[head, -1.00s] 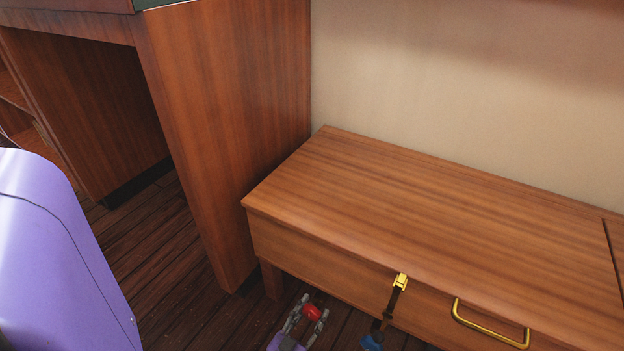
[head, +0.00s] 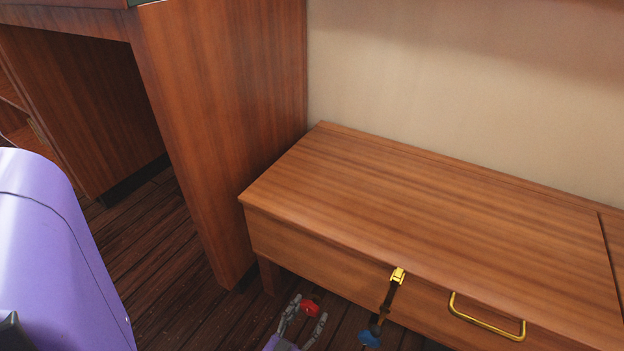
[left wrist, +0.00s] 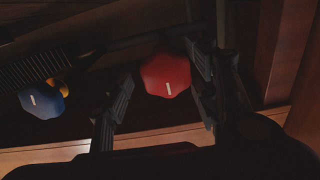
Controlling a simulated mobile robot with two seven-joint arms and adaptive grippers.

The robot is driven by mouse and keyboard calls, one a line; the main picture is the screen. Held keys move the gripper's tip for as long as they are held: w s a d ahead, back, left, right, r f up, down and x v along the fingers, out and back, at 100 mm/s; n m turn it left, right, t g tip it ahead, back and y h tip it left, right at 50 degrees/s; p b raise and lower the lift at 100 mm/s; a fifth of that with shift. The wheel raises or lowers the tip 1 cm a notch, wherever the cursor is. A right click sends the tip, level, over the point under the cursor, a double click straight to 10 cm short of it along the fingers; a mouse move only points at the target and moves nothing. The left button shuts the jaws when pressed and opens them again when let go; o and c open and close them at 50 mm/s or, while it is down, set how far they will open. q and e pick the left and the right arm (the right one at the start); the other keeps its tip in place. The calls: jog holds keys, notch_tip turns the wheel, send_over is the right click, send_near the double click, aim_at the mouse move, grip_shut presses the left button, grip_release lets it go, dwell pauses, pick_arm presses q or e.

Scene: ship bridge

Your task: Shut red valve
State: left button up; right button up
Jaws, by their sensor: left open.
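The red valve (head: 310,307) is a small red knob low under the front of the wooden bench, near the bottom of the head view. In the left wrist view the red valve (left wrist: 166,73) shows as a rounded, many-sided knob with a pale mark. My left gripper (head: 307,318) is open and its fingertips are near the knob. In the left wrist view the knob lies between the fingers (left wrist: 160,90), close to the right one; I cannot tell whether they touch. My right gripper is not in view.
A blue valve knob (head: 370,338) sits to the right of the red one, below a strap with a yellow buckle (head: 398,276). The wooden bench (head: 430,215) with a yellow handle (head: 487,322) overhangs the valves. A wooden cabinet panel (head: 225,130) stands at left.

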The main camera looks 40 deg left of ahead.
pick_arm(q)
jog(key=v, duration=1)
jog(key=shift+w+d, duration=0.15)
